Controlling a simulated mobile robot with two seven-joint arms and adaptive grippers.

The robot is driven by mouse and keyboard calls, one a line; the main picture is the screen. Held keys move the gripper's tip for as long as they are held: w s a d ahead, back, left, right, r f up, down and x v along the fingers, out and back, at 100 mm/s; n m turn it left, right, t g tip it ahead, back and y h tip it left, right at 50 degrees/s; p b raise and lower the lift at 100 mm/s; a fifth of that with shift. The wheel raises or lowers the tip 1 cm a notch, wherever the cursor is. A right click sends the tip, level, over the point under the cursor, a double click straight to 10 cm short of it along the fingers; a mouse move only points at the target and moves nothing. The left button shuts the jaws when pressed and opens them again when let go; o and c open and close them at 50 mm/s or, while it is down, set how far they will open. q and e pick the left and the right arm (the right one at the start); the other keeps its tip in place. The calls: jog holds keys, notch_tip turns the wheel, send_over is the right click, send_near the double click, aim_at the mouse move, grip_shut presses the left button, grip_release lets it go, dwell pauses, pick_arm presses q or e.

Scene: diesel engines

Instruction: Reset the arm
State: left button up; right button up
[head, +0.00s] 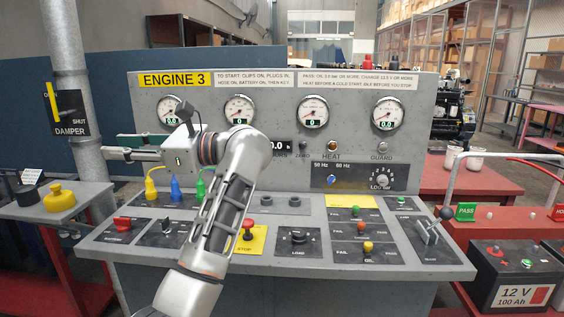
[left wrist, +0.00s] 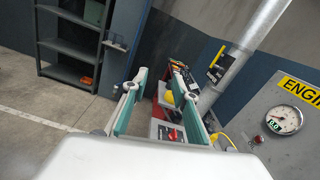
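My left arm (head: 225,195) reaches up in front of the grey ENGINE 3 control panel (head: 280,88). My left gripper (head: 112,146) points left, beside the panel's left edge and above the console. In the left wrist view its two green-padded fingers (left wrist: 158,78) stand apart with nothing between them. The gripper appears clear of the panel and the damper pipe (head: 75,100). My right gripper is not in view.
The console (head: 275,258) carries a red stop button (head: 248,228), several switches, and yellow, blue and green plugs (head: 175,188). A side table with a yellow knob (head: 60,198) stands left. A 12 V battery (head: 515,275) stands right. Open floor (left wrist: 45,135) shows in the wrist view.

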pick_arm(q)
jog(key=s+d+f+n+t+h, duration=0.2)
jog(key=d+f+n+t+h, duration=0.2)
jog(key=f+n+t+h, duration=0.55)
jog(key=s+d+f+n+t+h, duration=0.1)
jog(key=d+f+n+t+h, duration=0.35)
jog(key=f, duration=0.95)
jog(key=s+d+f+n+t+h, duration=0.2)
jog(key=d+f+n+t+h, duration=0.2)
jog(key=f+n+t+h, duration=0.5)
jog(key=s+f+m+g+y, duration=0.1)
jog(key=s+f+m+g, duration=0.4)
jog(key=s+f, duration=0.6)
jog(key=s+f+m+g+y, duration=0.1)
jog(key=s+f+m+g, duration=0.4)
jog(key=f, duration=1.4)
jog(key=s+g, duration=0.3)
jog(key=s, duration=0.4)
jog(key=shift+a+f+m+g, duration=0.2)
jog(key=shift+a+m+g, duration=0.1)
jog(key=shift+a+m, duration=0.1)
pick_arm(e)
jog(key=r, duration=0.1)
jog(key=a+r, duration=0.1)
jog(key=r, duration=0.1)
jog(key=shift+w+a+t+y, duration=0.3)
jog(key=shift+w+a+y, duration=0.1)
